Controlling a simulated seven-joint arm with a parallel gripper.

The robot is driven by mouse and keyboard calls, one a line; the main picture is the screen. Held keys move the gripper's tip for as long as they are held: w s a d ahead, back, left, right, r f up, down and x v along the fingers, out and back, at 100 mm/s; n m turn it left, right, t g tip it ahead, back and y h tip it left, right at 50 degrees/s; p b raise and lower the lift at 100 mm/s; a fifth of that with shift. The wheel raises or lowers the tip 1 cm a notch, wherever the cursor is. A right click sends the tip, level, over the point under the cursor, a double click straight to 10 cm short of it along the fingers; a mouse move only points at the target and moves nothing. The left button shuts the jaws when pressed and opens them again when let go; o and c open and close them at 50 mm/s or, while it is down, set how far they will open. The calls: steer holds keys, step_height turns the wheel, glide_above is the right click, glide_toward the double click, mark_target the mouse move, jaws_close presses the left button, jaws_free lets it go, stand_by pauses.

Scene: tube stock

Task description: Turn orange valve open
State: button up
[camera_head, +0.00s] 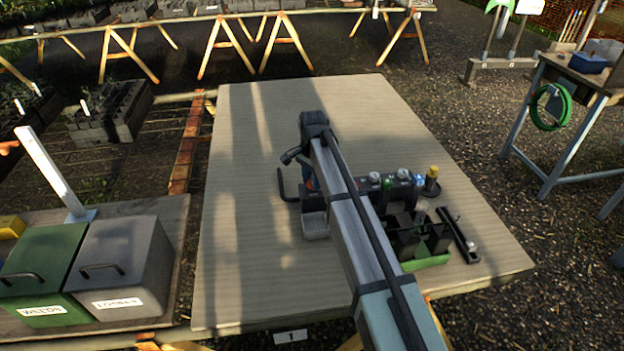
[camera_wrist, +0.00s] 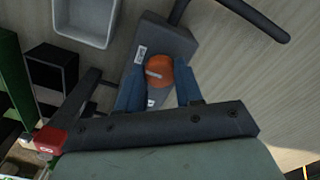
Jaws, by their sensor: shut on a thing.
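The orange valve (camera_wrist: 159,72) is a round orange knob with a pale bar mark, set on a dark grey block in the wrist view. My gripper (camera_wrist: 158,90) has its two blue fingers on either side of the knob and is shut on it. In the head view my gripper (camera_head: 309,184) is mostly hidden behind my arm, with a bit of orange and blue showing at the arm's left edge. The valve's dark block (camera_wrist: 168,38) carries small white labels.
A pale grey tray (camera_wrist: 86,20) lies beside the valve; it also shows in the head view (camera_head: 314,226). A dark bent pipe or handle (camera_head: 287,190) stands out to the left. Dark racks with several capped tubes (camera_head: 403,180) stand right of my arm. The table's left half (camera_head: 240,230) is clear.

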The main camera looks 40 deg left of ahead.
steer(key=shift+c, duration=1.3)
steer(key=shift+n, duration=0.3)
steer(key=n, duration=0.3)
steer(key=shift+n, duration=0.4)
steer(key=n, duration=0.4)
steer(key=shift+n, duration=0.3)
steer(key=n, duration=0.4)
steer(key=shift+n, duration=2.4)
